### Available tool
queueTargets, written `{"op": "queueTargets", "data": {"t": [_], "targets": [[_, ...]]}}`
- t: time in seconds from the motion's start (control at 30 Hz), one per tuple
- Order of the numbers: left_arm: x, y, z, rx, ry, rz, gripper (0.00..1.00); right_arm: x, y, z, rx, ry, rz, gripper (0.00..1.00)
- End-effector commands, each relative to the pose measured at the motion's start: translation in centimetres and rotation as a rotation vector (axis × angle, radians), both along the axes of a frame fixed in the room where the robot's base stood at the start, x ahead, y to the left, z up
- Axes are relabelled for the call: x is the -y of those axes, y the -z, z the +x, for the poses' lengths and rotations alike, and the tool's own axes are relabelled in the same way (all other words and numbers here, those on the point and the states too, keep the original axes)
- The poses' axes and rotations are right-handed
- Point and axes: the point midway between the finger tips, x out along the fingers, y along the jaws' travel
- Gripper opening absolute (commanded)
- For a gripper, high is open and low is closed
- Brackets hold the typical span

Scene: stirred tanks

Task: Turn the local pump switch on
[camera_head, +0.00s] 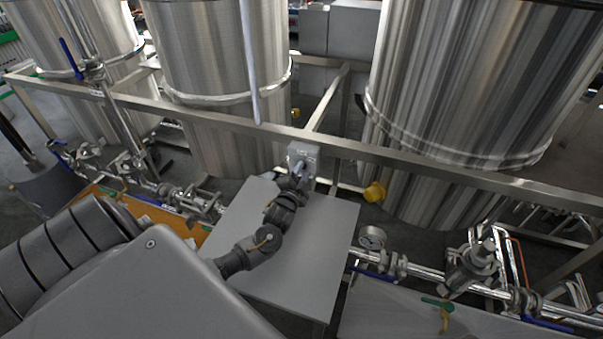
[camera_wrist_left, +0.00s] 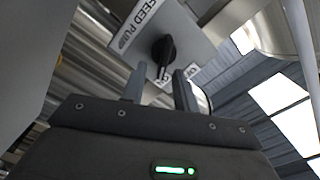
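The local pump switch is a grey box (camera_head: 303,151) mounted on the steel frame rail in the middle of the head view. The knob looks tilted in this view, and the ON/OFF lettering is partly cut off or hidden. My left gripper (camera_wrist_left: 159,71) is open, with its two fingertips just short of the knob, one to each side. In the head view the left gripper (camera_head: 295,172) is at the box's front. My right gripper is not in view.
Large steel tanks (camera_head: 215,80) stand behind the frame rail (camera_head: 245,127). A grey flat panel (camera_head: 310,240) lies below my left arm. Pipes with a pressure gauge (camera_head: 372,237) and valves run at the right. A yellow fitting (camera_head: 374,192) is right of the box.

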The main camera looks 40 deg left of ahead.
Motion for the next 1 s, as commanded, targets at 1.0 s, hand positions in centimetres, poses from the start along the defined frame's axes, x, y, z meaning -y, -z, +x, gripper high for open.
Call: {"op": "queueTargets", "data": {"t": [1.0], "targets": [[3.5, 0.0, -10.2, 0.000, 0.000, -0.001, 0.30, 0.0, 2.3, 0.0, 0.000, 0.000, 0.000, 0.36]]}}
